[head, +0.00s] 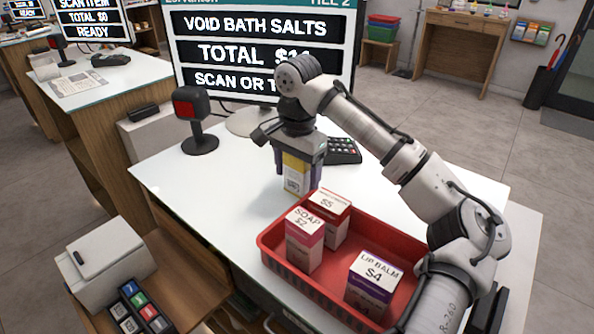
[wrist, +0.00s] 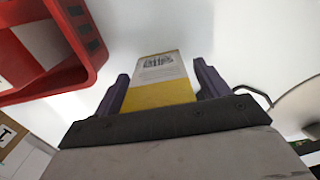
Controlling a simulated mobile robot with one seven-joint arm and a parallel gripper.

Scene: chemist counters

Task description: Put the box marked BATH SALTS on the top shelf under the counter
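A yellow and white box (head: 296,174) is between the two purple fingers of my gripper (head: 298,170), above or on the white counter top near its middle. I cannot read its name. In the wrist view the box (wrist: 160,80) shows a barcode and a yellow band, with a finger of my gripper (wrist: 162,85) close on each side. I cannot tell whether the fingers press on it. The till screen (head: 262,50) reads VOID BATH SALTS. The shelves under the counter are mostly hidden.
A red basket (head: 275,262) on the counter holds a SOAP box (head: 305,240), a $5 box (head: 330,215) and a LIP BALM box (head: 372,284). A scanner (head: 193,120) and keypad (head: 343,151) stand behind. The counter's left part is clear. A printer (head: 105,262) stands at lower left.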

